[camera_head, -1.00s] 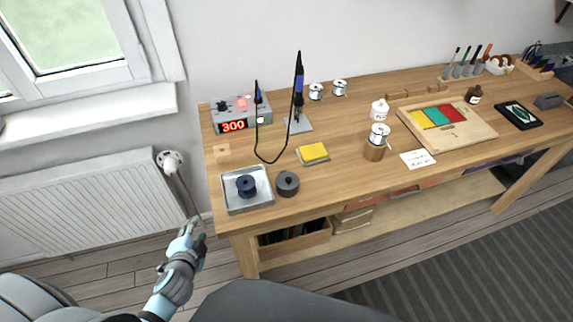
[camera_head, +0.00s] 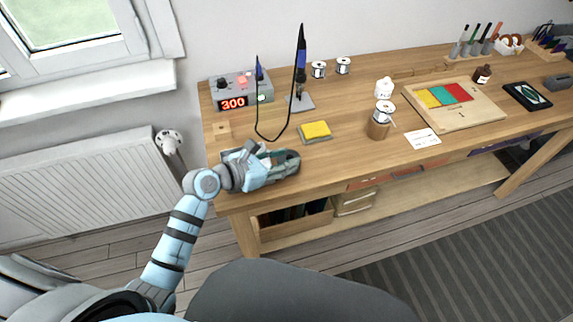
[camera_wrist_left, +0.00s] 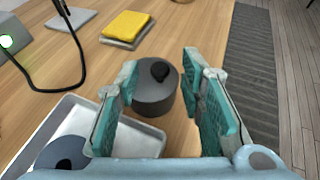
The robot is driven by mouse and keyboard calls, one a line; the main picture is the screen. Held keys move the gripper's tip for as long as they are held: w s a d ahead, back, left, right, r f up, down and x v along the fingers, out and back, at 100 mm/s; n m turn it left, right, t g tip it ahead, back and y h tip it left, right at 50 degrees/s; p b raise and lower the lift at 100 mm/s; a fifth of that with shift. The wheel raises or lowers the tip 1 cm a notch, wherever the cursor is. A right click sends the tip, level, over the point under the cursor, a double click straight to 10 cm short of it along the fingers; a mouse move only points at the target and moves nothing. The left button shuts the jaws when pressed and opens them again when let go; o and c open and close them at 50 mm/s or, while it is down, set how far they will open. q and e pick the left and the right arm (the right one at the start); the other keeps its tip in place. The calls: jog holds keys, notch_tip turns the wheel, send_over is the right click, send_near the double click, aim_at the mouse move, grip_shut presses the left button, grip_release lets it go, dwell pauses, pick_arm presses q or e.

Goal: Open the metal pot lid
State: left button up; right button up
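The metal pot is a small dark grey round pot with its lid on and a black knob on top. In the left wrist view the pot (camera_wrist_left: 155,92) stands on the table between and just beyond my fingertips, and its lid knob (camera_wrist_left: 160,71) shows clearly. My left gripper (camera_wrist_left: 165,92) is open, with teal pads on both sides and nothing between them. In the head view my left gripper (camera_head: 275,163) is over the table's front left and mostly hides the pot. My right gripper is not in view.
A metal tray (camera_wrist_left: 140,140) holding a dark blue spool (camera_wrist_left: 60,158) lies beside the pot. A yellow sponge (camera_head: 316,130) sits behind it. A soldering station (camera_head: 240,92) with a black cable is at the back left. The table's front edge is close to the pot.

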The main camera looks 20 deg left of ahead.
pick_arm(q)
jog(key=shift+w+d+f, duration=0.25)
jog(key=shift+w+d, duration=0.15)
jog(key=shift+w, duration=0.15)
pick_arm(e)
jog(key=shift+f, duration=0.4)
pick_arm(q)
jog(key=shift+s+d+r, duration=0.1)
jog(key=shift+r, duration=0.05)
grip_shut()
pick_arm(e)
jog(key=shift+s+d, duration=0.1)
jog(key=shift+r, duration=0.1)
